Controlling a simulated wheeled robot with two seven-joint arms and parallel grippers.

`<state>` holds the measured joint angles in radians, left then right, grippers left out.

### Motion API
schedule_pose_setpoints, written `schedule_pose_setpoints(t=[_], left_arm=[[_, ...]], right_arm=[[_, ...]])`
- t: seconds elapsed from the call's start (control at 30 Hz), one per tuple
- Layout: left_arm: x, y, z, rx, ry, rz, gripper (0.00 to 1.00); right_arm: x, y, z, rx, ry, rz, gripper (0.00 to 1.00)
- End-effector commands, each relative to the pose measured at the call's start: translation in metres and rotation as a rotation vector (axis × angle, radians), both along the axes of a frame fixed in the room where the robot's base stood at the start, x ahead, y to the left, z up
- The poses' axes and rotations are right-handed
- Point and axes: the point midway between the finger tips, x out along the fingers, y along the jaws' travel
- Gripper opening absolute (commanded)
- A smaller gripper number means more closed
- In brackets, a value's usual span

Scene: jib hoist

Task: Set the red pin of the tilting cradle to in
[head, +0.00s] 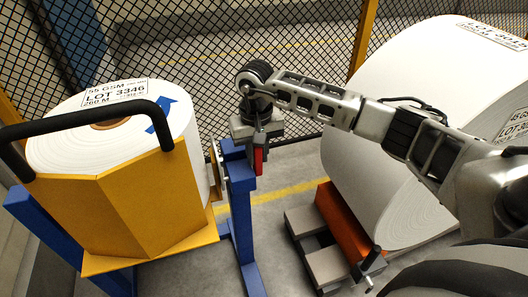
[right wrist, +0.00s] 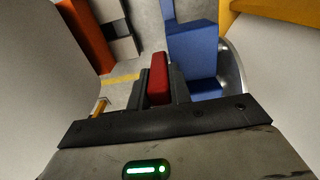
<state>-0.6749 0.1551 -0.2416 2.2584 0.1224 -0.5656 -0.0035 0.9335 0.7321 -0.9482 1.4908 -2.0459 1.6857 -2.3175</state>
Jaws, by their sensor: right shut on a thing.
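The tilting cradle (head: 130,205) is a yellow trough on a blue stand (head: 242,190) at the left of the head view. It holds an upright white paper roll (head: 85,140). The red pin (head: 259,160) shows beside the top of the stand's right post. My right gripper (head: 259,148) points down there and is shut on the red pin. In the right wrist view the red pin (right wrist: 159,80) stands between the two dark fingers, next to the blue post (right wrist: 192,52). How deep the pin sits is hidden. My left gripper is not in view.
A black handlebar (head: 90,122) runs across the cradle's front. A large white roll (head: 390,130) lies at the right, against an orange and grey support (head: 340,225). A mesh fence (head: 200,45) stands behind.

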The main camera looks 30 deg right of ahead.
Motion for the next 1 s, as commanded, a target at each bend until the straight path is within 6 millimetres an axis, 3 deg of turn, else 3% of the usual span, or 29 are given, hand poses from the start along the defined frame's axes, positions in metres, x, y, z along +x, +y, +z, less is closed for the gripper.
schedule_pose_setpoints(t=[0.1, 0.13, 0.2, 0.47, 0.63, 1.0], left_arm=[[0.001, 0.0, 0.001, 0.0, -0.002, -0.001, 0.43], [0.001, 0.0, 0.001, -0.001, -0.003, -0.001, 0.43], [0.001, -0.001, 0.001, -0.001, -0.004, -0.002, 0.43], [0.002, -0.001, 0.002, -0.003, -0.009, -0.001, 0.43], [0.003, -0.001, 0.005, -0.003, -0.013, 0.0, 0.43], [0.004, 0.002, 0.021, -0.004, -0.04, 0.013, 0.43]], right_arm=[[0.001, 0.005, 0.0, 0.009, -0.005, 0.004, 0.0], [0.001, 0.005, 0.0, 0.009, -0.005, 0.004, 0.26], [0.001, 0.005, 0.0, 0.008, -0.005, 0.005, 0.42], [0.0, 0.003, 0.0, 0.006, -0.004, 0.003, 0.42], [0.001, 0.003, 0.014, 0.007, -0.007, 0.004, 0.42], [0.002, 0.003, 0.099, 0.006, -0.01, 0.005, 0.42]])
